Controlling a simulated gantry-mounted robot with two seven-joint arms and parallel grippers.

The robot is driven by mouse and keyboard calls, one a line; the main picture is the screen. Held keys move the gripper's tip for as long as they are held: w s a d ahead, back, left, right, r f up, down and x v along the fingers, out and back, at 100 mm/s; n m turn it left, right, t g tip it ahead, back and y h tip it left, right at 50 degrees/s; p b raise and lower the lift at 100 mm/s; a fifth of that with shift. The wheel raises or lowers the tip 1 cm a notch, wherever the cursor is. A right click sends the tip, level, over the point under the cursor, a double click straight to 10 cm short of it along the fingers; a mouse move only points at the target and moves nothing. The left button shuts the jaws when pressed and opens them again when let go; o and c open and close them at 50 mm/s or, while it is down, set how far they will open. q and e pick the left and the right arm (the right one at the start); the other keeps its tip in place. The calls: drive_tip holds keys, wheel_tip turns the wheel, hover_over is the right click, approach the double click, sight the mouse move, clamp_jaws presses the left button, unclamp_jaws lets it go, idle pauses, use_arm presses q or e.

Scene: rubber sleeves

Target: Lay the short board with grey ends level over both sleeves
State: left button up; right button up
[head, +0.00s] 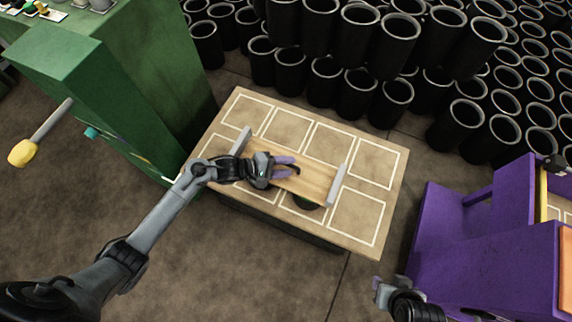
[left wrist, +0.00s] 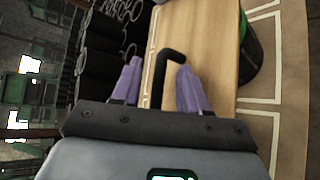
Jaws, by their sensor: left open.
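The short wooden board (head: 315,179) with upright grey ends lies over the middle of the table, seen from above in the head view. A black hooked handle (left wrist: 170,58) rises from it in the left wrist view. My left gripper (head: 296,168) is above the board, its purple fingers apart on either side of the handle. One dark sleeve (head: 307,203) with some green shows partly under the board's near edge, and in the left wrist view (left wrist: 251,55). The other sleeve is hidden. I cannot tell whether the board touches both. My right gripper (head: 381,291) is at the bottom right, its jaws unclear.
The table (head: 392,190) has white outlined rectangles, mostly bare. Stacked black tubes (head: 395,45) stand behind it. A green cabinet (head: 150,75) stands close on the left, with a yellow-ended bar (head: 24,152). A purple unit (head: 480,240) stands on the right.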

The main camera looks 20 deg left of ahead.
use_arm(q)
drive_tip(key=p+v, duration=0.3)
drive_tip(key=v, duration=0.6)
drive_tip(key=shift+r+p, duration=0.1)
drive_tip(key=shift+p, duration=0.3)
drive_tip(key=s+d+r+y+p, duration=0.2)
drive_tip(key=s+d+r+p, duration=0.3)
drive_tip(key=s+d, duration=0.4)
drive_tip(key=s+a+r+m+g+y+p, duration=0.1)
drive_tip(key=s+a+r+m+g+y, duration=0.3)
drive_tip(key=s+a+r+m+y, duration=0.7)
wheel_tip(320, 180, up, 36)
drive_tip(key=w+d+m+h+p, duration=0.2)
drive_tip(key=m+h+p, duration=0.15)
drive_tip(key=p, duration=3.45)
wheel_tip(320, 180, down, 75)
drive_tip(key=b, duration=7.4)
drive_tip(key=shift+g+y+b, duration=0.3)
drive_tip(key=shift+y+b, duration=0.1)
drive_tip(key=shift+y, duration=0.05)
